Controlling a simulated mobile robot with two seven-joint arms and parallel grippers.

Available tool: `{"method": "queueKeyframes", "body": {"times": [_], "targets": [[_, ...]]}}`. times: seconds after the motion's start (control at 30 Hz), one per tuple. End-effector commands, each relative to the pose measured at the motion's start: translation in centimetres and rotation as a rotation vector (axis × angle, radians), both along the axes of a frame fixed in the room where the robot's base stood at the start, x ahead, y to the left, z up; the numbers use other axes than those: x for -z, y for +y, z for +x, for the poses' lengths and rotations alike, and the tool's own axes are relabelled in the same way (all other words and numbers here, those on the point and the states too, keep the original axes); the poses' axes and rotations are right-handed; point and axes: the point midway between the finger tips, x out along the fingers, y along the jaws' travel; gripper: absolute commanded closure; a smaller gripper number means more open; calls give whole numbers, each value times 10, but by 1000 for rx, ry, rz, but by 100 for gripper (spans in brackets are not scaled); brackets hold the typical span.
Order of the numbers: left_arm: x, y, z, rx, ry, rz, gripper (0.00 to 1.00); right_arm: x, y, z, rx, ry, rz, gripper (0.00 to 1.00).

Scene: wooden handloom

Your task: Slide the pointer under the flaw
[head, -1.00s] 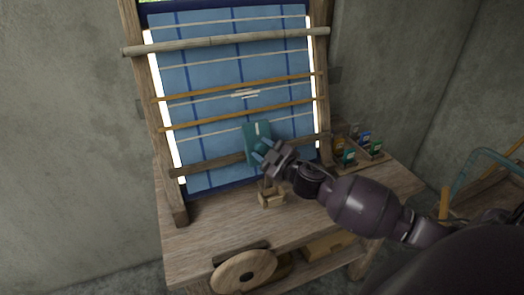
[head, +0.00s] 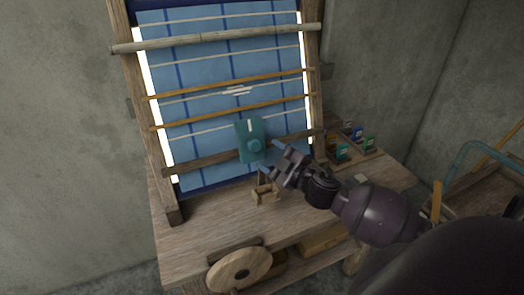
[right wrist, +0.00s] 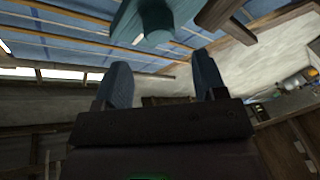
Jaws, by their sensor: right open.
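The pointer is a teal plate (head: 250,138) with a round knob and a white mark at its top. It sits on the lower wooden rail of the loom, and its knob shows close in the right wrist view (right wrist: 156,22). The flaw, a cluster of short white threads (head: 236,90), lies on the blue cloth above the pointer and slightly left of its mark. My right gripper (head: 271,156) is open and empty, just right of and below the knob. Its two blue fingers (right wrist: 160,75) stand apart with nothing between them. My left gripper is not in view.
Two orange rods (head: 232,112) cross the cloth above the pointer. A small wooden block (head: 264,194) stands on the bench below the gripper. A tray with several coloured spools (head: 352,145) sits at the right. The front left bench top is clear.

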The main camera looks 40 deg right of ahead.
Motion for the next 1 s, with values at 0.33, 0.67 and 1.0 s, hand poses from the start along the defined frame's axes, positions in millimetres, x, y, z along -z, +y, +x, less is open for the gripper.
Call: {"method": "queueKeyframes", "body": {"times": [0.33,0.67,1.0], "targets": [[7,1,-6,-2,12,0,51,1,-5,-42,0,0,2,35],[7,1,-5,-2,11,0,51,0,-7,-49,1,-1,0,35],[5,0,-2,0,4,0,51,0,-7,-49,0,0,0,35]]}}
